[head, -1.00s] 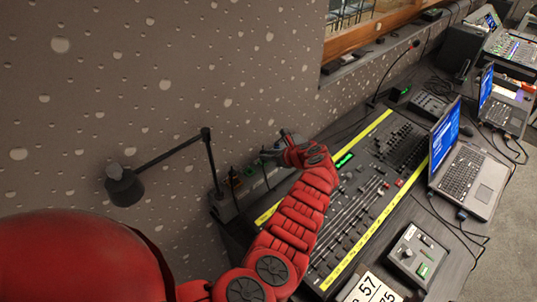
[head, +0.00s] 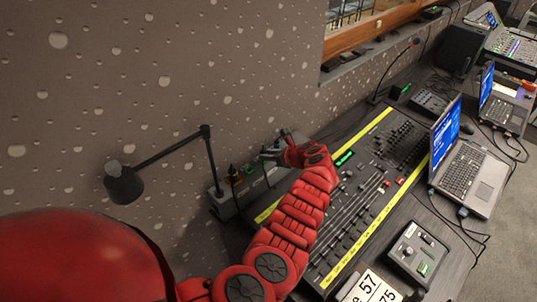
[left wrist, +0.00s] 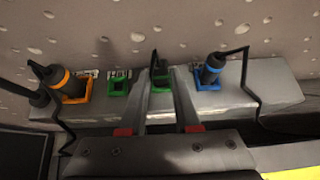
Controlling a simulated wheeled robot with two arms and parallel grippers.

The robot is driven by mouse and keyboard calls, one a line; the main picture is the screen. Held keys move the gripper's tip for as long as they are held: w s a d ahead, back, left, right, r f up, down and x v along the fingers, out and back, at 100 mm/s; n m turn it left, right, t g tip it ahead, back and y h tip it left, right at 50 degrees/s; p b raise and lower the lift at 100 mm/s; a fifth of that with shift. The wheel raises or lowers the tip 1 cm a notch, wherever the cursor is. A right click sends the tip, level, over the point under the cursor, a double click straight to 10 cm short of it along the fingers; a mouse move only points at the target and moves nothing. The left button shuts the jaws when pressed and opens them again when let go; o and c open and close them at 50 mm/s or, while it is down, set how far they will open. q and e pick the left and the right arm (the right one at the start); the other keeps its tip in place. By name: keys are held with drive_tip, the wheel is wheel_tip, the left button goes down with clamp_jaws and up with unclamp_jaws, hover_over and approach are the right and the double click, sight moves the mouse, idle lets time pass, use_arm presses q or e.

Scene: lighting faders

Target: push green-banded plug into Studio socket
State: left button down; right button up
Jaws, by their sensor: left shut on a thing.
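In the left wrist view, the green-banded plug (left wrist: 159,68), dark with a cable at its top, is between the fingertips of my left gripper (left wrist: 164,76), which is shut on it. An empty green-framed socket (left wrist: 119,82) shows just left of the plug, on the grey sloping box (left wrist: 225,98). The plug stands beside this socket, not in it. The labels by the sockets are too small to read, so I cannot tell which says Studio. In the head view my left gripper (head: 272,152) is over the box near the wall. My right gripper is not in view.
An orange-banded plug (left wrist: 73,84) stands in an orange frame to the left and a blue-banded plug (left wrist: 211,70) in a blue frame to the right; both have cables. A lamp (head: 123,186), fader desk (head: 345,210) and laptop (head: 465,170) are around.

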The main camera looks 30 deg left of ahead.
use_arm(q)
drive_tip(key=shift+s+f, duration=0.1)
drive_tip(key=shift+f, duration=0.3)
idle(0.9)
drive_tip(key=c, duration=0.5)
unclamp_jaws()
drive_tip(key=shift+c, duration=0.2)
drive_tip(key=shift+r, duration=0.15)
drive_tip(key=shift+d+r, duration=0.15)
drive_tip(key=shift+d, duration=0.15)
drive_tip(key=v, duration=1.6)
drive_tip(key=shift+d, duration=0.2)
